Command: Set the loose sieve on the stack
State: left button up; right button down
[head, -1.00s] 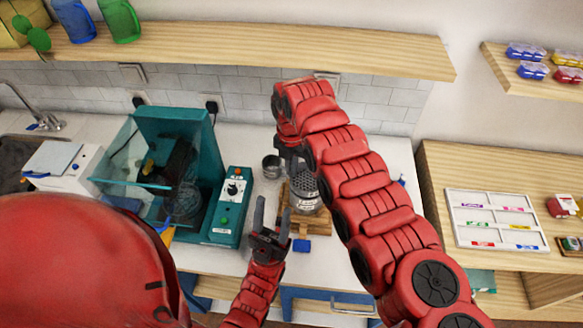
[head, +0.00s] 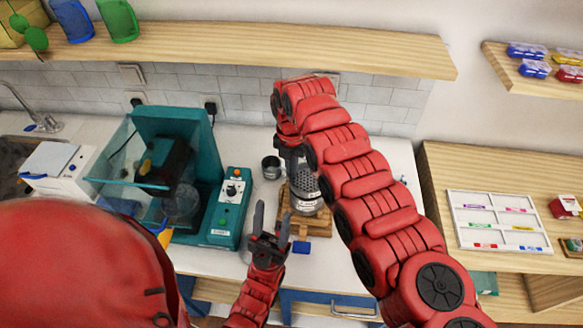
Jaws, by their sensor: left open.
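A stack of round metal sieves (head: 306,206) stands on a wooden board (head: 325,226) on the white counter. A perforated metal surface shows at its top. A small round metal vessel (head: 271,167) stands apart, behind and left of the stack; I cannot tell whether it is the loose sieve. My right gripper (head: 291,168) points down at the upper left of the stack; its fingertips are small and dark, so its grip is unclear. My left gripper (head: 271,221) is open and empty, pointing up the picture, just left of the board.
A teal machine (head: 180,140) with a clear guard and a control box (head: 231,208) stand left of the stack. A small blue block (head: 301,247) is at the board's front. A wall shelf (head: 270,48) runs above. A wooden side unit (head: 440,190) is at right.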

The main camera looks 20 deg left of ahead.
jog(key=shift+f+b, duration=0.55)
jog(key=shift+b, duration=1.5)
dwell(1.0)
dwell(0.4)
jog(key=c, duration=1)
grip_release()
jog(key=shift+r, duration=0.25)
notch_tip(320, 180, up, 17)
jog(key=p, duration=0.7)
